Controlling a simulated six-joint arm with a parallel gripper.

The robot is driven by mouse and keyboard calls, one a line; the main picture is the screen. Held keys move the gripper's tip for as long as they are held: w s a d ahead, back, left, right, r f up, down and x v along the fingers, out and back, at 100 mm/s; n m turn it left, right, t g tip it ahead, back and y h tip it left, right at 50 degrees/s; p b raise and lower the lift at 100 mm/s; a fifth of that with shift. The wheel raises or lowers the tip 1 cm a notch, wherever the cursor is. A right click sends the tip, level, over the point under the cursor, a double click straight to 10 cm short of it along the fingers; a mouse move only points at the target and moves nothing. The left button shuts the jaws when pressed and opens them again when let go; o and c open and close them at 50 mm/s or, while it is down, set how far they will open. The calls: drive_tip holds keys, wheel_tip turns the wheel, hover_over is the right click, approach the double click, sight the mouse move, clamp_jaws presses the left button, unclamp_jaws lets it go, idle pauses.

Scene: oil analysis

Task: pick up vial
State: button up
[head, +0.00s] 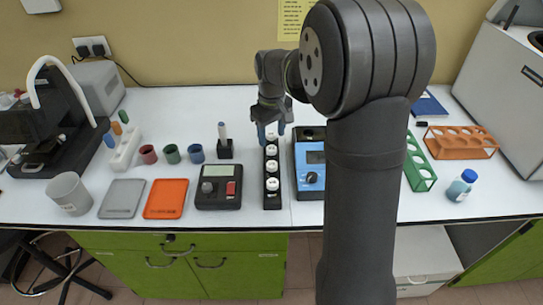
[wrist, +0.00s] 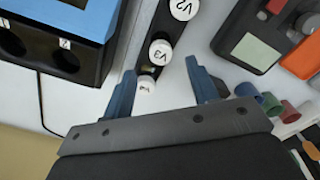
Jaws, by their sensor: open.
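Several white-capped vials stand in a narrow black rack (head: 272,203) in the middle of the bench. In the wrist view the caps read V2 (wrist: 184,8) and V3 (wrist: 160,52), and a third vial (wrist: 146,86) lies nearest the gripper, its label too small to read. My gripper (head: 271,132) is above the far end of the rack, its blue fingers pointing down. In the wrist view the gripper (wrist: 161,68) is open, with a finger on each side of the rack and nothing held. Its height above the caps is hard to tell.
A blue instrument (head: 310,158) stands close on the rack's right. A black device with a red button (head: 218,190) and a small black stand (head: 224,150) are on its left.

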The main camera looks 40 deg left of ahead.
sight(271, 148)
drive_tip(key=shift+f, duration=3.6)
drive_tip(key=c, duration=1.1)
